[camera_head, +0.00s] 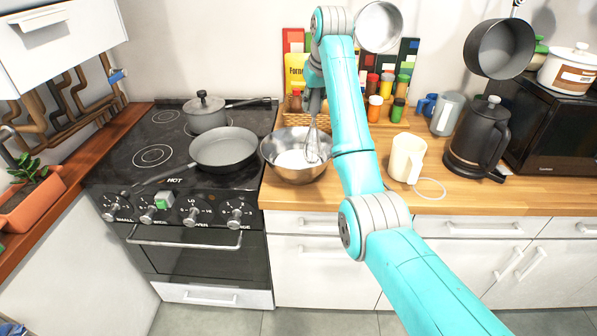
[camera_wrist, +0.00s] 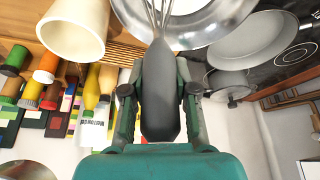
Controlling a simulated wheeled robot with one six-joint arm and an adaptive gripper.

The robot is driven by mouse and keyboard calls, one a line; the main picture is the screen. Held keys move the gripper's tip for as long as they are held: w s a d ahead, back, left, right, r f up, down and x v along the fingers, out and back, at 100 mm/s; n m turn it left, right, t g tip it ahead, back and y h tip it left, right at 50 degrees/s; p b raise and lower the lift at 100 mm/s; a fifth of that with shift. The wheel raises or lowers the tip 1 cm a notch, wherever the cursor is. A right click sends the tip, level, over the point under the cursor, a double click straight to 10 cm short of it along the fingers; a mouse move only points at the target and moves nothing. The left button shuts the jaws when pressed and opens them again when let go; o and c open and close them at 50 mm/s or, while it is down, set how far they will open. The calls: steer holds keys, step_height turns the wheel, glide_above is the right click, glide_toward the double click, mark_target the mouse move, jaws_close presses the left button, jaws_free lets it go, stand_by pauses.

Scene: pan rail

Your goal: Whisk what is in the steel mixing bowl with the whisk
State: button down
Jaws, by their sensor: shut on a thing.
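The steel mixing bowl (camera_head: 296,172) stands on the wooden counter just right of the stove, with white contents (camera_head: 294,159) inside. It also shows at the top of the wrist view (camera_wrist: 222,30). The whisk (camera_head: 312,145) points down with its wires inside the bowl. Whether the wires touch the bottom is hidden. My gripper (camera_wrist: 158,95) is shut on the whisk's dark handle (camera_wrist: 160,90), above the bowl. In the head view my gripper (camera_head: 314,98) is partly hidden by my arm.
A frying pan (camera_head: 224,147) and a lidded pot (camera_head: 205,115) sit on the stove, left of the bowl. A cream jug (camera_head: 406,158) stands to the right, near a dark kettle (camera_head: 478,140). Spice jars (camera_head: 375,108) stand behind. Pans hang on the wall.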

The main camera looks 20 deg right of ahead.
steer(key=shift+r, duration=5.95)
